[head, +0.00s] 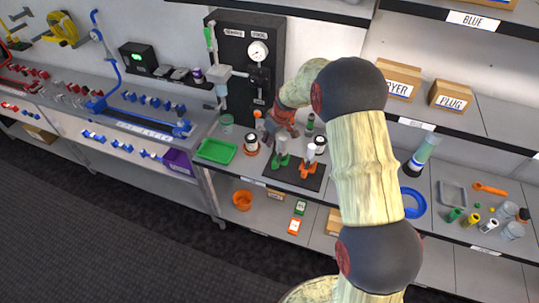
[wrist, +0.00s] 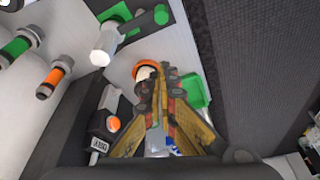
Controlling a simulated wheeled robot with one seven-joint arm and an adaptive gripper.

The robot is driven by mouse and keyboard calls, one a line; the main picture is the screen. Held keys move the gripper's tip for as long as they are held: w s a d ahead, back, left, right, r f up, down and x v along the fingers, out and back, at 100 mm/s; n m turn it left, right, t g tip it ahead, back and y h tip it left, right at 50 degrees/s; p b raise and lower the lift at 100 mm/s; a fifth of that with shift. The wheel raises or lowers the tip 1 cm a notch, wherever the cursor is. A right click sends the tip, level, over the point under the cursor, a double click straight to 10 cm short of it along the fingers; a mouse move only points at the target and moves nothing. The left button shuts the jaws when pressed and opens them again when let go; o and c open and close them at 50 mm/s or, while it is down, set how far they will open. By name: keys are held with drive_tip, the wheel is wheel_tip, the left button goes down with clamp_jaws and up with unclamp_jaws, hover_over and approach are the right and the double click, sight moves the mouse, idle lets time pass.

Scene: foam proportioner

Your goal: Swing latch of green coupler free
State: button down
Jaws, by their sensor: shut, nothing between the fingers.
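The green coupler (head: 282,156) stands on a black mat (head: 299,180) on the bench, left of an orange coupler (head: 309,163). In the wrist view, what looks like the same green coupler (wrist: 110,28) is at the top, with a pale cylinder beside it. I cannot clearly tell its latch from its body. My gripper (head: 285,124) is behind the coupler in the head view, partly hidden by my arm. In the wrist view my gripper (wrist: 163,82) has its fingers together and empty, apart from the green coupler and below it in the picture.
An orange-based white jar (head: 250,144) and a green tray (head: 217,151) stand left of the mat; the tray also shows right of my fingers in the wrist view (wrist: 196,91). A gauge panel (head: 240,75) rises behind. A blue ring (head: 414,202) lies to the right.

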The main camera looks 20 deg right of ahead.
wheel_tip(320, 180, down, 10)
drive_tip(key=shift+s+d+r+p, duration=0.2)
drive_tip(key=shift+s+r+p, duration=0.05)
drive_tip(key=shift+s+p, duration=0.1)
idle(0.4)
